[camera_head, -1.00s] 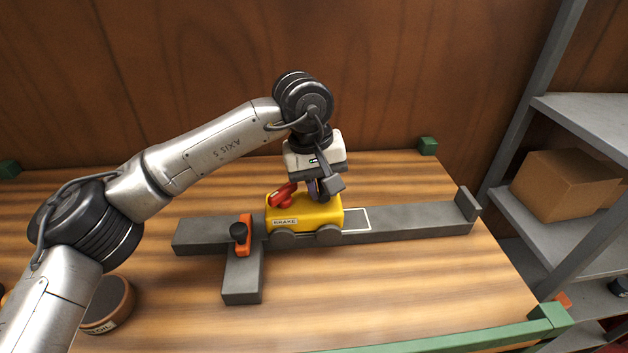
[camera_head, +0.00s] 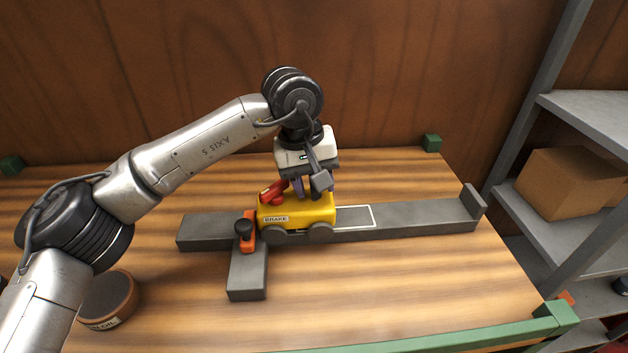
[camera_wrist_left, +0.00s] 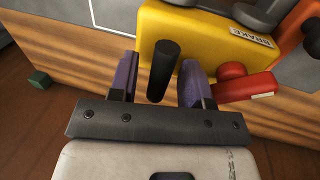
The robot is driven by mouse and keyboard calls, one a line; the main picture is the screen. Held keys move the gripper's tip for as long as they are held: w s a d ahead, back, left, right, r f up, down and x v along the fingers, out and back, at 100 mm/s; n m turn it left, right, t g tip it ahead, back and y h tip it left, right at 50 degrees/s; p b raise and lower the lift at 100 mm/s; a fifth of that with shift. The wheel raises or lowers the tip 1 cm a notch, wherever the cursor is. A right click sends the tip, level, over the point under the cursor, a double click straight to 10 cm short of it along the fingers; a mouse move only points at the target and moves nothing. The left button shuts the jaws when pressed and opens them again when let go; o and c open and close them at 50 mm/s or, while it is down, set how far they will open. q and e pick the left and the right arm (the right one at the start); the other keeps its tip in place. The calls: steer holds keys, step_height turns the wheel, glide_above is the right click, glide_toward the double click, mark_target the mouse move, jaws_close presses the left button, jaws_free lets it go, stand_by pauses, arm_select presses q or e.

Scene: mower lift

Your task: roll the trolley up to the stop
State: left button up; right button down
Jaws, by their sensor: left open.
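The yellow trolley (camera_head: 300,210), labelled BRAKE, sits on the grey track (camera_head: 425,213), left of the middle. Its red lever (camera_head: 272,190) is on top at the left; the lever also shows in the wrist view (camera_wrist_left: 240,84). A black post (camera_wrist_left: 163,70) rises from the trolley. My left gripper (camera_head: 312,188) is open, with its purple fingers on either side of the post; contact cannot be told. An upright grey stop (camera_head: 473,200) stands at the track's right end, well apart from the trolley. My right gripper is out of view.
An orange piece with a black knob (camera_head: 246,232) is close by the trolley's left end, where a grey side branch (camera_head: 248,275) comes forward. A white outline (camera_head: 358,217) marks the track just right of the trolley. A round tin (camera_head: 110,300) stands front left.

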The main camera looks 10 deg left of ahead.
arm_select(q)
step_height(320, 180, up, 14)
steer(key=a+b, duration=0.2)
steer(key=shift+s+a+f, duration=0.25)
steer(key=shift+s+a, duration=0.05)
steer(key=shift+s, duration=0.05)
stand_by(0.3)
